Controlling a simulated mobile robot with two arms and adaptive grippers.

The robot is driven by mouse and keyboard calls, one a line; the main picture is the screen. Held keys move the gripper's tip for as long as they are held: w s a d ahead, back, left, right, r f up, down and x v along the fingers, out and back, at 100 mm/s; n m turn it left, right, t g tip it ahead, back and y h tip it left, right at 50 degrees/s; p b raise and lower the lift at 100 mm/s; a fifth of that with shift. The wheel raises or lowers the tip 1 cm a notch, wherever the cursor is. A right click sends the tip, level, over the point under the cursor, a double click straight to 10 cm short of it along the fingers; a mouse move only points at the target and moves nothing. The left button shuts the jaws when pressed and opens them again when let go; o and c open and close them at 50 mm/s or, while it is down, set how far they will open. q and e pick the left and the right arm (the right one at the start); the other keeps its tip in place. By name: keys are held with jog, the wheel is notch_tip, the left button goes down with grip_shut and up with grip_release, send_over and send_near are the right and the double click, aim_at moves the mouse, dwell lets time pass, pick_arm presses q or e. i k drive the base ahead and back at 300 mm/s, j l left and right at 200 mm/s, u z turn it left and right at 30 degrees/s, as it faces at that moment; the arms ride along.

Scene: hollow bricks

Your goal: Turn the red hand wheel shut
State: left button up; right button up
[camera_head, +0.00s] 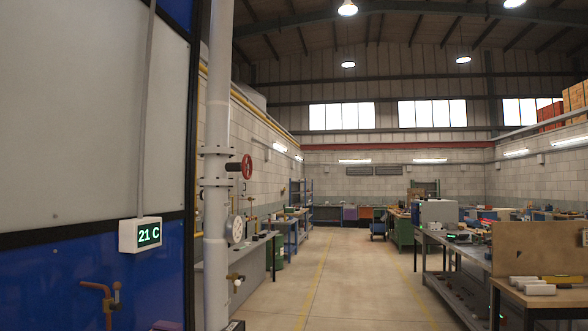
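A red hand wheel (246,167) sits on a valve that sticks out to the right of a tall grey vertical pipe (217,110), left of centre in the head view. I see the wheel nearly edge-on, and I cannot tell how far it is turned. Below it a round white gauge (235,229) is fixed to the same pipe. Neither of my grippers is in view.
Workbenches (460,258) line the right, with a brown board (535,250) at near right. The floor aisle (345,285) between is clear.

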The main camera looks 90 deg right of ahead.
aim_at(244, 167)
jog(key=z, duration=2.4)
jog(key=i+l+z, duration=0.1)
jog(key=i+l, duration=0.05)
